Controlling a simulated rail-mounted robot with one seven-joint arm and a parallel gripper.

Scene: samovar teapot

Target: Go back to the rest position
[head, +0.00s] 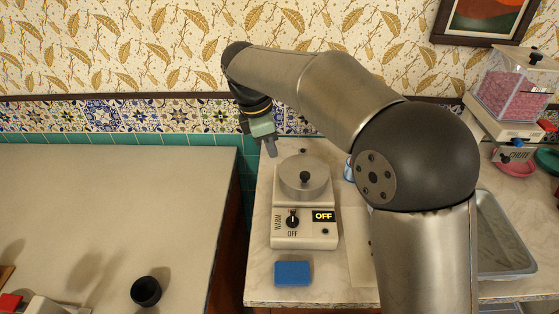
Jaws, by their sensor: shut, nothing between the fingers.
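My gripper (271,149) hangs at the end of my raised arm, above the back left part of the marble counter (258,279). It points down and is shut with nothing between its fingers. It is apart from the silver-lidded warmer (305,228), which stands on the counter in front of and to the right of it. The warmer's panel reads OFF, and its knob (292,221) is by the WARM and OFF marks. No teapot shows clearly; my arm hides part of the counter.
A blue block (293,273) lies in front of the warmer. A metal tray (503,262) and a clear bin of pink grains (510,92) are at the right. A black cup (146,291) stands on the left table (110,200), which is mostly clear. The tiled wall (190,116) is behind.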

